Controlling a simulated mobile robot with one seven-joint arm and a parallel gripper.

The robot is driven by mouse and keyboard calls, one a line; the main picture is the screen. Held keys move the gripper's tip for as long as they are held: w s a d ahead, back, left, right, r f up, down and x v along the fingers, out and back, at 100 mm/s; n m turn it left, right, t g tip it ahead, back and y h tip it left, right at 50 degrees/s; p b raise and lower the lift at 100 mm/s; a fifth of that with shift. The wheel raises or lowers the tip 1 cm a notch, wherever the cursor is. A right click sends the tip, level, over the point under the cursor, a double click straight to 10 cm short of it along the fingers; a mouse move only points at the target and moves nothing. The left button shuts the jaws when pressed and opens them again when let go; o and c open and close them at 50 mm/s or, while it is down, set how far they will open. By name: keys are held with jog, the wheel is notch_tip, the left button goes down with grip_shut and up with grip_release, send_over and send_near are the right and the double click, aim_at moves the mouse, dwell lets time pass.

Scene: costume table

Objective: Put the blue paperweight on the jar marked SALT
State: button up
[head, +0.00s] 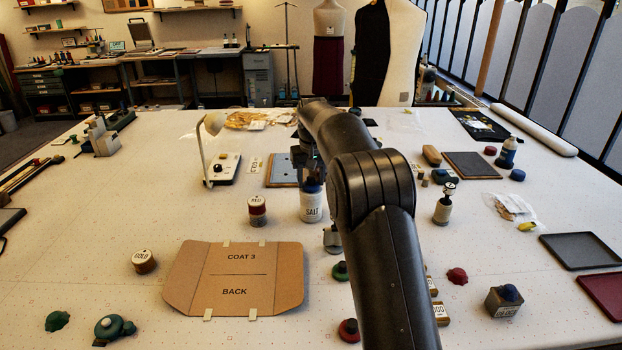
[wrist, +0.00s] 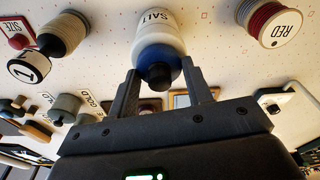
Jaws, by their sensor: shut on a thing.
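The jar marked SALT (head: 311,207) is white and stands upright on the table near the middle of the head view. It also shows in the wrist view (wrist: 158,30). The blue paperweight (wrist: 158,58), with a dark knob, is at the top of the jar; its blue also shows in the head view (head: 312,186). My gripper (wrist: 160,74) is shut on the paperweight, one finger on each side. The blue meets the jar's top in the picture; I cannot tell if the jar bears its weight. My arm hides part of the gripper in the head view.
The RED jar (head: 257,211) stands left of the SALT jar. A brown card pattern (head: 235,279) lies in front. A lamp (head: 211,150) stands behind left. A knobbed green weight (head: 340,271) lies in front, and a stamp-topped jar (head: 443,207) stands to the right.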

aim_at(312, 186)
jog(key=o, duration=1.2)
jog(key=shift+f, duration=0.1)
jog(key=shift+c, duration=0.2)
notch_tip(312, 186, up, 11)
jog(key=s, duration=0.1)
jog(key=s+d+r+t, duration=0.1)
jog(key=s+d+r, duration=0.25)
jog(key=s, duration=0.25)
jog(key=s+d+r, duration=0.2)
jog(key=s+r, duration=0.2)
jog(key=s, duration=0.1)
jog(key=s+d+f+m+t, duration=0.1)
jog(key=s+d+f, duration=0.15)
jog(key=s, duration=0.95)
jog(key=s+d+f+m+t, duration=0.1)
jog(key=s+d, duration=0.2)
jog(key=s, duration=1)
jog(key=s+d+f+t, duration=0.1)
jog(key=s+f, duration=0.7)
jog(key=s, duration=0.2)
jog(key=shift+f, duration=0.4)
